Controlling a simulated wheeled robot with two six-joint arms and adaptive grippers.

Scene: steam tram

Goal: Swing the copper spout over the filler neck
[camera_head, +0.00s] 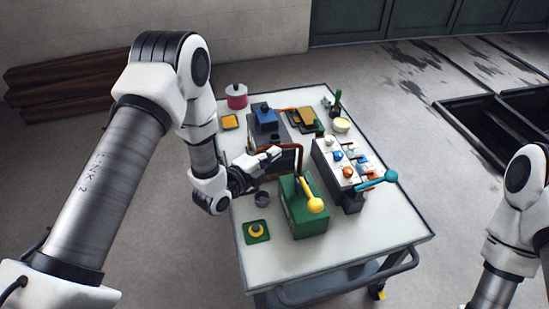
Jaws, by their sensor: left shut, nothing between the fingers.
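The copper spout (300,159) is a thin bent pipe rising at the back of the green box (309,222). Its upper part runs left, behind my left gripper's fingertips. My left gripper (277,153) is shut and empty, right beside the spout; I cannot tell whether it touches it. A dark grey box (257,139) with a blue block on top stands behind the gripper. I cannot tell for sure which part is the filler neck. My right arm shows at the right edge, but its gripper is out of view.
A yellow-knobbed lever (314,205) sticks up at the green box. To the right is a white panel (337,169) with coloured knobs and a teal-handled lever (376,181). The cart's front right top is clear.

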